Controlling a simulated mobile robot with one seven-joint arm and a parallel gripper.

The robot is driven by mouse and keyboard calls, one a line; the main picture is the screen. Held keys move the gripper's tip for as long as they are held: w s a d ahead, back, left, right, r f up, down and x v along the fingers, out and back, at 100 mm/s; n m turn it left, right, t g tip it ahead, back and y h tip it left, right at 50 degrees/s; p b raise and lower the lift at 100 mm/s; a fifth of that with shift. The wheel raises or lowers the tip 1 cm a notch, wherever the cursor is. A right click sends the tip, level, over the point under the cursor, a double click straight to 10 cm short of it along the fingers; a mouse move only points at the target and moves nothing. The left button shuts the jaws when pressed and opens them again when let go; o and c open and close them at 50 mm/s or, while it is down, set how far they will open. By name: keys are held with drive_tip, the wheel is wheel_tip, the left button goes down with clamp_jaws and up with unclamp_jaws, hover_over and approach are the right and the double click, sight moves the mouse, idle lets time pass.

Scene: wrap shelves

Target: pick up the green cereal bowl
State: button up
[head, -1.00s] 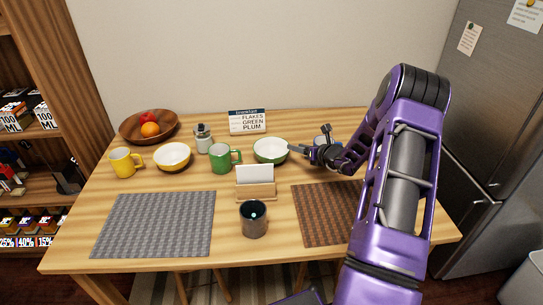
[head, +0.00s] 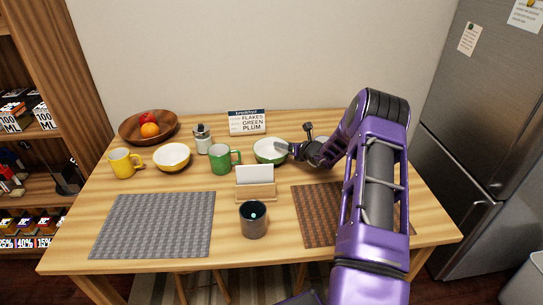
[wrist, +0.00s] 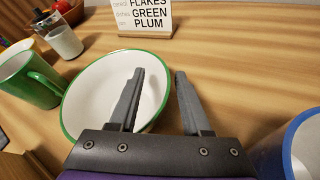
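The green cereal bowl (head: 268,151), green outside and white inside, stands upright on the table to the right of the green mug. It also shows in the wrist view (wrist: 88,84). My gripper (head: 290,146) is at the bowl's right side. In the wrist view my gripper (wrist: 160,75) is open, with one finger over the bowl's inside and the other outside its right rim. The rim passes between the fingers. I cannot tell whether either finger touches it.
A green mug (head: 221,159) stands left of the bowl, with a glass jar (head: 202,140) behind it. A sign (head: 247,122) stands behind the bowl. A card holder (head: 256,191) is in front. A blue-rimmed vessel (wrist: 292,150) is close on the right in the wrist view.

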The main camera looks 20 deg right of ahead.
clamp_jaws()
idle(1.3)
